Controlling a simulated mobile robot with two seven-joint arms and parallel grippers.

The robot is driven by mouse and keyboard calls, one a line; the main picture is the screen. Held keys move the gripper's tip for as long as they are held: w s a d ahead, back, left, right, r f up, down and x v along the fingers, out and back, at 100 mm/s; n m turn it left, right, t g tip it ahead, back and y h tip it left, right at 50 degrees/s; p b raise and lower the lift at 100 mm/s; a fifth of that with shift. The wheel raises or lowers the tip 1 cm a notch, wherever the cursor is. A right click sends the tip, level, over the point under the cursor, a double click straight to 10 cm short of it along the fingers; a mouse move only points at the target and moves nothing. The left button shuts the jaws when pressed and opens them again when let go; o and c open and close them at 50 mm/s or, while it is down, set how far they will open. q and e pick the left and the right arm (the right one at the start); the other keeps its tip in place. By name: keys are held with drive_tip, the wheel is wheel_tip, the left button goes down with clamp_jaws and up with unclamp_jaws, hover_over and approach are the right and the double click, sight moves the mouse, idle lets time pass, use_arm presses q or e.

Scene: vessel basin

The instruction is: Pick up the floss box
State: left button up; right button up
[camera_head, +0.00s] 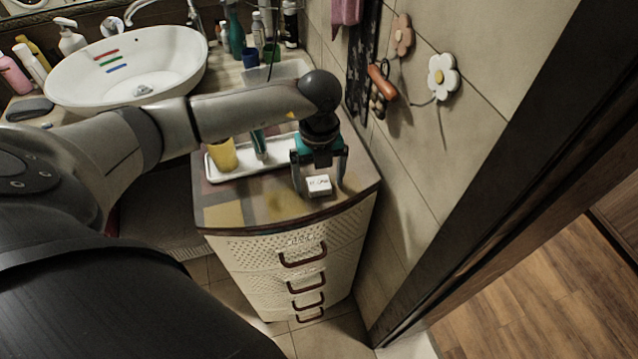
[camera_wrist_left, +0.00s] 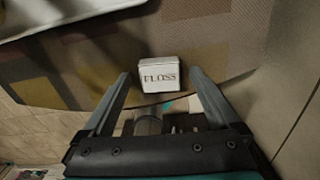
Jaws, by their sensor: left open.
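The floss box (camera_head: 319,186) is a small white box on top of the drawer cabinet (camera_head: 250,211), near its front edge. In the left wrist view the floss box (camera_wrist_left: 160,74) shows dark lettering and sits ahead of the fingertips, centred between them. My left gripper (camera_head: 320,184) is above the cabinet top with its fingers apart, one on each side of the box in the head view. In the left wrist view the gripper (camera_wrist_left: 158,78) is open and empty, with a gap on both sides of the box. My right gripper does not show.
A white tray (camera_head: 228,174) with a yellow cup (camera_head: 222,155) stands behind the box on the cabinet. A tiled wall (camera_head: 425,150) with flower hooks is close on the right. A white basin (camera_head: 130,68) and bottles stand farther back.

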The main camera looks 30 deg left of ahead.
use_arm(q)
drive_tip(key=shift+c, duration=0.2)
drive_tip(key=c, duration=1.4)
